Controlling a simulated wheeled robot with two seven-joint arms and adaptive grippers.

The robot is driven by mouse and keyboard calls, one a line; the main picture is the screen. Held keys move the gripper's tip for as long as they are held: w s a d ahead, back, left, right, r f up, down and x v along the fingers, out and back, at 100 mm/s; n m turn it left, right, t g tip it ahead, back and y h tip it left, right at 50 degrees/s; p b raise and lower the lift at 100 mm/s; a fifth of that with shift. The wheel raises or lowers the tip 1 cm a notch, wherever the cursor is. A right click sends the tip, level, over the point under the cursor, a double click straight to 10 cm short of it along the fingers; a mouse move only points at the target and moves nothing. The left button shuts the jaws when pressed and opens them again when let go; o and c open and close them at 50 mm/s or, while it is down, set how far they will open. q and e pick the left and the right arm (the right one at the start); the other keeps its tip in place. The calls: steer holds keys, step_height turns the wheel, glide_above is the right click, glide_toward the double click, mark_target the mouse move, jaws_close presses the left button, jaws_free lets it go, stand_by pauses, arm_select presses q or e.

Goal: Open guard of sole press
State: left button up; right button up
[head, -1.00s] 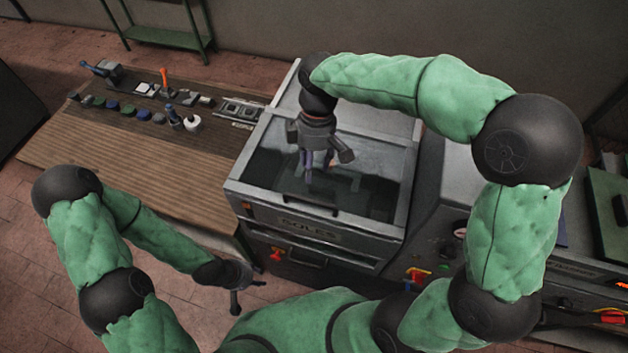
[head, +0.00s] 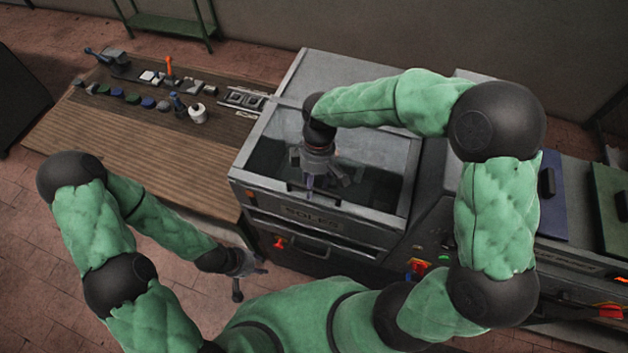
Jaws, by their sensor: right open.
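The sole press (head: 318,218), labelled SOLES on its front, stands in the middle of the head view. Its guard (head: 265,160) is a framed, see-through cover on top, and it looks down. A dark bar handle sits at the guard's front edge, partly hidden by my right gripper (head: 312,185). My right gripper is open and points down over the front part of the guard, close to the handle; I cannot tell whether it touches. My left gripper (head: 250,278) hangs low in front of the press, well apart from it, and its jaws are too small to read.
A wooden bench (head: 130,155) left of the press holds several small coloured parts, a white cup (head: 197,114) and tools. To the right are more machine units with a blue panel (head: 552,205) and a green panel (head: 612,210). Open brick floor lies front left.

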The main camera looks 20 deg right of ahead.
jaws_close()
steer(key=shift+w, duration=0.1)
steer(key=w+d, duration=0.5)
steer(key=w, duration=0.2)
steer(key=w+d+p, duration=0.1)
steer(key=w+d, duration=0.4)
steer(key=w, duration=0.3)
steer(key=w+d+p, duration=0.1)
steer(key=w+d, duration=0.5)
steer(key=w, duration=0.2)
steer(key=shift+w, duration=0.2)
jaws_free()
steer(key=shift+r, duration=0.1)
step_height(320, 180, up, 12)
steer(key=w+d, duration=0.1)
steer(key=w, duration=0.1)
